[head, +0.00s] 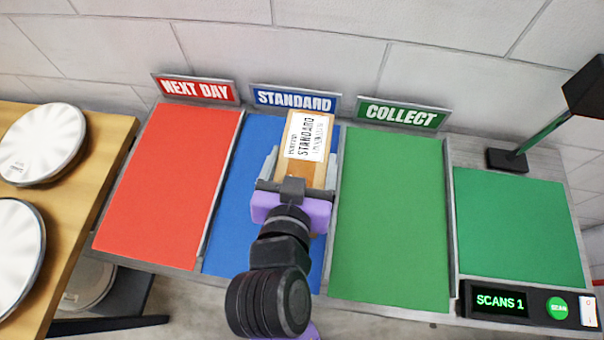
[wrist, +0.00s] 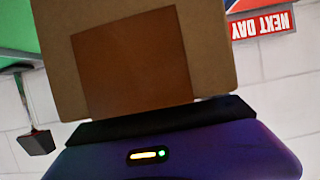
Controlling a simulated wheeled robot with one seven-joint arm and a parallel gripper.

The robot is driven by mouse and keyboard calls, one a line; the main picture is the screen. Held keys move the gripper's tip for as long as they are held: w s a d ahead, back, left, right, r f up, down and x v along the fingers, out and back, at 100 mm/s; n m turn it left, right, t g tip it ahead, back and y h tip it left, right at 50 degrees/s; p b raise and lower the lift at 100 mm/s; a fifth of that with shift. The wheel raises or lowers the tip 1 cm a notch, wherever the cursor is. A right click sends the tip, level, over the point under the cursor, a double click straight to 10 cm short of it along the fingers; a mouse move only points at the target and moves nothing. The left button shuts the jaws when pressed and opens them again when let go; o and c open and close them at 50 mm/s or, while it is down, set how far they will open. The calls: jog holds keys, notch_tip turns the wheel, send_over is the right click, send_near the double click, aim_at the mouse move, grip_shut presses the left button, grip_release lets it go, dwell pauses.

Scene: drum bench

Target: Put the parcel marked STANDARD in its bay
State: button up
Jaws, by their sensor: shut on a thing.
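The parcel (head: 309,140) is a brown box with a white label reading STANDARD, seen in the head view. My gripper (head: 296,172) is shut on it, with fingers on its left and right sides. The parcel is over the blue STANDARD bay (head: 235,175), at its back part near the blue STANDARD sign (head: 294,99). I cannot tell whether it touches the bay floor. In the wrist view the parcel (wrist: 205,50) fills the top middle, and the fingertips are hidden.
The red NEXT DAY bay (head: 170,185) lies left and the green COLLECT bay (head: 390,215) right, with low dividers between; both are empty. A green mat (head: 520,225), a scanner stand (head: 508,158) and a SCANS 1 display (head: 500,301) are at right. A wooden table (head: 85,185) with drums stands left.

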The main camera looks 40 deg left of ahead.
jog(key=shift+f, duration=3.2)
jog(key=shift+f, duration=0.1)
jog(key=o, duration=2)
jog(key=shift+f, duration=0.1)
jog(key=shift+o, duration=0.2)
jog(key=shift+r, duration=0.25)
jog(key=b+v, duration=0.2)
jog(key=v, duration=1)
jog(key=shift+f, duration=0.1)
